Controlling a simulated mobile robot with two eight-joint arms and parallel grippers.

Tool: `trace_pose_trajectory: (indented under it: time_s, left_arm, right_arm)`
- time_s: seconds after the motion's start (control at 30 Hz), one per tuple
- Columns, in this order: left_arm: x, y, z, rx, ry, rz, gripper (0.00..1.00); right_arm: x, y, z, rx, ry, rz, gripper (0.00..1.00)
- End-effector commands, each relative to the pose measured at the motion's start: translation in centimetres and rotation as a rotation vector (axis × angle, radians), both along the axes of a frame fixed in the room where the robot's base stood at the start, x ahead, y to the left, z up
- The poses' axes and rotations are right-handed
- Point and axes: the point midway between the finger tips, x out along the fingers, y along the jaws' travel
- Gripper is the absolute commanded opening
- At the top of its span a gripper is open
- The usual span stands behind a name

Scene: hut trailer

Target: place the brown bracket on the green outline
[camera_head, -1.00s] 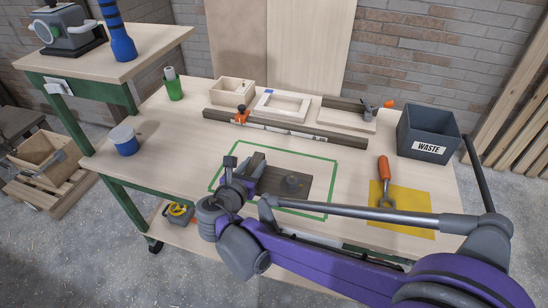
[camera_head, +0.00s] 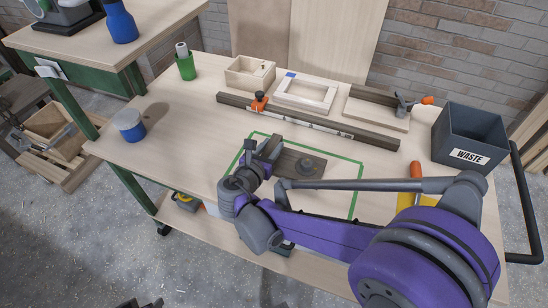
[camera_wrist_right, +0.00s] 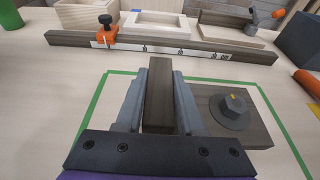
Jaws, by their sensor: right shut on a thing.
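The brown bracket (camera_head: 306,166) has a flat dark-wood base with a round grey knob and an upright block. My right gripper (camera_head: 264,152) is shut on that upright block; the right wrist view shows the bracket (camera_wrist_right: 159,92) between the two grey fingers (camera_wrist_right: 158,105). The green outline (camera_head: 358,188) is a taped rectangle on the bench top. In the head view the bracket lies over the inside of the outline, towards its back. I cannot tell if its base touches the bench. My arm hides the outline's front part. A dark tip at the bottom edge may be my left gripper (camera_head: 140,303).
Behind the outline lie a long dark bar (camera_head: 340,130) with an orange clamp (camera_head: 259,101), a wooden box (camera_head: 249,74) and a pale frame (camera_head: 306,92). A grey waste bin (camera_head: 470,138) stands right. A blue tub (camera_head: 129,126) and green cup (camera_head: 185,67) stand left.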

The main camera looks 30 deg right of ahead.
Motion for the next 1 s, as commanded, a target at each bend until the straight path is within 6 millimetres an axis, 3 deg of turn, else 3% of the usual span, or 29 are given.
trace_pose_trajectory:
  time_s: [0.3, 0.7, 0.73, 0.9, 1.0]
  left_arm:
    - [0.0, 0.0, -0.9, 0.0, 0.003, 0.0, 0.5]
    - [-0.1, 0.0, -1.3, 0.0, 0.004, 0.0, 0.5]
    - [-0.1, 0.0, -1.3, 0.0, 0.004, 0.0, 0.5]
    - [-0.1, 0.0, -1.2, 0.0, 0.004, 0.0, 0.5]
    - [-0.1, 0.0, -1.2, 0.0, 0.004, 0.0, 0.5]
  right_arm:
    - [0.0, 0.0, -3.8, -0.001, 0.0, 0.0, 0.0]
    - [0.0, 0.0, -4.3, -0.002, 0.0, -0.001, 0.0]
    - [0.0, 0.0, -4.4, 0.0, 0.0, -0.001, 0.39]
    - [0.0, 0.0, -4.2, 0.0, 0.0, -0.001, 0.67]
    - [0.0, 0.0, -4.2, 0.0, 0.0, 0.0, 0.67]
